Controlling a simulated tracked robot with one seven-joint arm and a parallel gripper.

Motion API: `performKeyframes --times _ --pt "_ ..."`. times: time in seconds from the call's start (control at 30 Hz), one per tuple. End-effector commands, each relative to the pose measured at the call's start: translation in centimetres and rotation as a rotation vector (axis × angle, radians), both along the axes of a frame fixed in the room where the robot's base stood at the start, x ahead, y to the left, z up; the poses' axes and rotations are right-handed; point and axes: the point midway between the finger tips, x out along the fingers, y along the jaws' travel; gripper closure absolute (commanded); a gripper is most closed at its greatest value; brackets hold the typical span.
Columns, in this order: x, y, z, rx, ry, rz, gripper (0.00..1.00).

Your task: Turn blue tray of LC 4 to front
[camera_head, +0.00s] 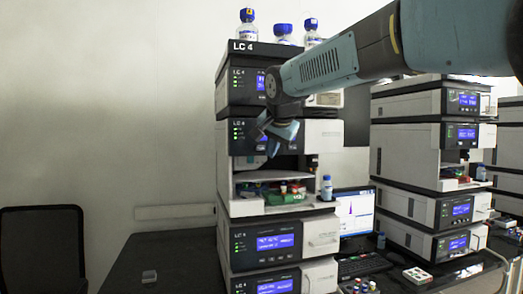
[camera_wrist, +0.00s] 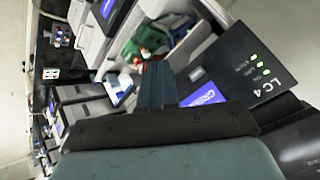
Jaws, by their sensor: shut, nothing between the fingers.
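The LC 4 stack (camera_head: 236,140) stands in the middle of the head view, with several dark-fronted modules and blue displays. Its open sampler bay (camera_head: 249,207) holds a green tray (camera_head: 288,198) with small red and white items. In the wrist view the green tray (camera_wrist: 148,38) shows beyond my gripper, with red parts beside it. My gripper (camera_head: 273,147) is shut and empty in front of the stack, above the bay opening. Its fingers (camera_wrist: 155,80) show together in the wrist view.
Blue-capped bottles (camera_head: 284,36) stand on top of LC 4. A small blue-capped bottle (camera_head: 327,188) stands at the bay's right edge. The dark bench (camera_head: 165,262) is mostly clear at left; a chair (camera_head: 42,245) stands beyond.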

Motion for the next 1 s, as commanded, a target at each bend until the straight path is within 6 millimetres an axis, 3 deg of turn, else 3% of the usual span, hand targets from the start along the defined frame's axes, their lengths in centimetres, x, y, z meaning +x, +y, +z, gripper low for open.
performKeyframes --times 0.53,1.0 --pt "6.0 1.7 -0.1 -0.001 0.001 0.001 1.0" --pt "7.2 2.0 0.0 -0.001 0.0 -0.001 1.0"
